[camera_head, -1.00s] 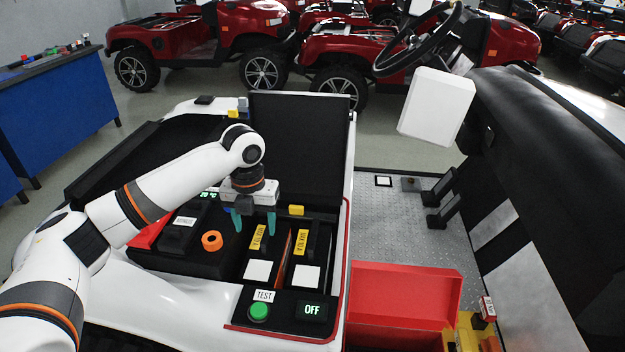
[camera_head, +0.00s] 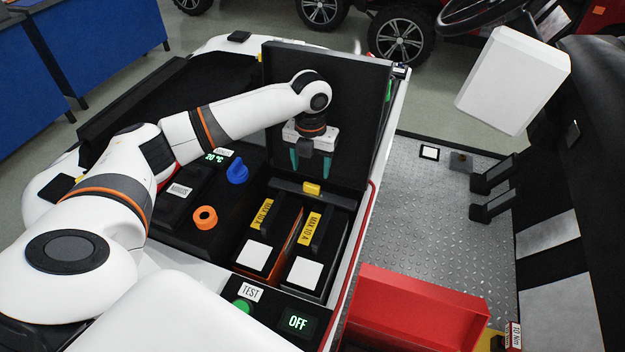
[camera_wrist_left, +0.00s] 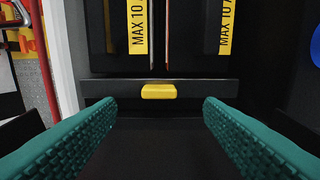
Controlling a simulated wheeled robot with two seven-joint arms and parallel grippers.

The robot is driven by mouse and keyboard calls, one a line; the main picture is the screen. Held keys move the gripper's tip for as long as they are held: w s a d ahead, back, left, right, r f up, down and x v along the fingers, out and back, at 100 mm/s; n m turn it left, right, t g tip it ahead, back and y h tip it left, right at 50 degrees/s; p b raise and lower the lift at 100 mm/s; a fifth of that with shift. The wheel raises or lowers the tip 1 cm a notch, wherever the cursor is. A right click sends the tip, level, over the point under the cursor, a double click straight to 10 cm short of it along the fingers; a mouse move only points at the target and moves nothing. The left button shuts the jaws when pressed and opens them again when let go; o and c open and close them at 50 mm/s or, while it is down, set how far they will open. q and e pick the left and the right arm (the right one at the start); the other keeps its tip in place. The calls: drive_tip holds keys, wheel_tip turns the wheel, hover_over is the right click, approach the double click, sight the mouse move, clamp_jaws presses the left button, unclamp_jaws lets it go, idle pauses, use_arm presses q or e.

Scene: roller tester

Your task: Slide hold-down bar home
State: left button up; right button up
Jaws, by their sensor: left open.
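The hold-down bar is a dark horizontal bar (camera_head: 290,187) with a yellow block (camera_head: 311,188) at its middle. It lies behind two dark units with yellow "MAX 10 A" labels, the left unit (camera_head: 266,240) and the right unit (camera_head: 320,245). My left gripper (camera_head: 311,160) is open with teal fingers, above and behind the bar, in front of the upright black panel. In the left wrist view the yellow block (camera_wrist_left: 158,91) is centred between the open fingers and beyond their tips; nothing is between the fingers. My right gripper is not in view.
The upright black panel (camera_head: 350,90) stands close behind my gripper. An orange ring (camera_head: 205,217) and a blue knob (camera_head: 237,172) sit on the left box. A green button (camera_head: 242,305) and an "OFF" display (camera_head: 297,322) are in front. A red box (camera_head: 420,305) stands right.

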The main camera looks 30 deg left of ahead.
sight(312, 185)
use_arm(q)
wheel_tip(312, 185, down, 7)
drive_tip(key=shift+w+r, duration=0.1)
drive_tip(key=shift+w, duration=0.05)
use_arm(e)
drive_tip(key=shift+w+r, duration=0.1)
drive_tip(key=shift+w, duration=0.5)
